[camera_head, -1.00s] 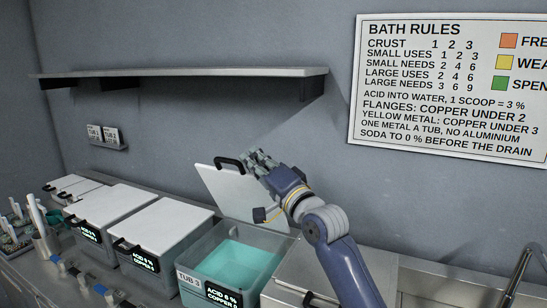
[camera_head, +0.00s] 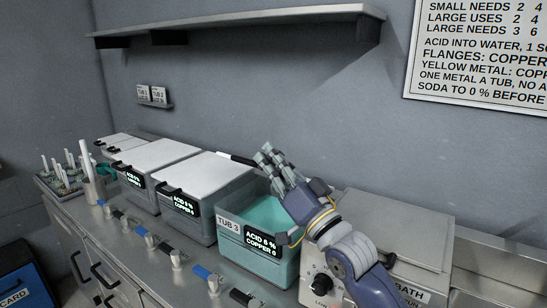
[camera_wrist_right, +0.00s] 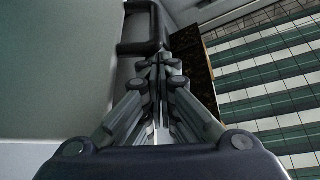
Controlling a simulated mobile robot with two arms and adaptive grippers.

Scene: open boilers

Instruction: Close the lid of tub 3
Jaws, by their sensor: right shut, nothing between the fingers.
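Tub 3 (camera_head: 228,222) is a grey-walled box with teal liquid showing inside, so it is open. Its label and the acid and copper display (camera_head: 262,241) face the front. The lid shows only as a thin strip with a dark bar (camera_head: 240,160) beside my fingers; its exact angle is hard to tell. My right gripper (camera_head: 268,153) is above the tub's back part, fingers together, holding nothing. In the right wrist view the shut fingers (camera_wrist_right: 160,68) point toward a black handle (camera_wrist_right: 145,48), with a pale grey-green surface on the left. My left gripper is not in view.
Tubs with white lids down (camera_head: 206,166) stand left of tub 3. A lidded bath unit (camera_head: 400,228) with a knob stands at the right. Coloured valve handles (camera_head: 206,275) line the counter front. A shelf (camera_head: 235,22) hangs on the back wall.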

